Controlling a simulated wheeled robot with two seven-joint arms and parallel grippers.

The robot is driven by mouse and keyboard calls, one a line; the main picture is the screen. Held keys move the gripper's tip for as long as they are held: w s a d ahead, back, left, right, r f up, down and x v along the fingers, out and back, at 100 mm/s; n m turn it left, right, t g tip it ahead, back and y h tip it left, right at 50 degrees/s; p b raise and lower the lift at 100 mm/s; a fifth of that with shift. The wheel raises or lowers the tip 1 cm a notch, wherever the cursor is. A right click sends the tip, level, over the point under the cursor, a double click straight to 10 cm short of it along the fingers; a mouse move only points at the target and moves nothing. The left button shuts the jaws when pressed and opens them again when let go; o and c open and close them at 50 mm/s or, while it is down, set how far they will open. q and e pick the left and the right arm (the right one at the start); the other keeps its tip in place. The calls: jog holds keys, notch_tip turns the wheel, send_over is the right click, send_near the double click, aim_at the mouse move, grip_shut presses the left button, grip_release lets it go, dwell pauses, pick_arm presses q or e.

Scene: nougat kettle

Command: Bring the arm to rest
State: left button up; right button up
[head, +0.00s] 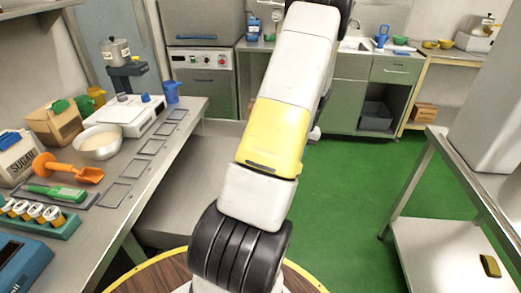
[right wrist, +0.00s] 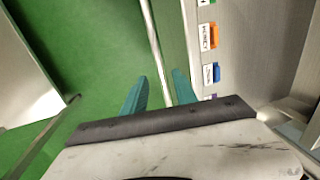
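One of my arms, white with a yellow section (head: 271,137), rises through the middle of the head view from a black ribbed joint and runs out at the top edge. Its gripper does not show there. In the right wrist view my right gripper (right wrist: 161,90) has two teal fingers standing apart, with nothing held between them. A pale metal bar (right wrist: 154,45) shows between and beyond the fingers; its distance is hard to judge. My left gripper is in neither view.
A steel table (head: 450,165) stands at right. Green floor (head: 345,205) is clear between. Labelled coloured tabs (right wrist: 208,30) show in the wrist view.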

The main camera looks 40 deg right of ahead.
jog(key=shift+s+d+r, duration=0.1)
jog(key=shift+s+r, duration=0.05)
jog(key=shift+r, duration=0.8)
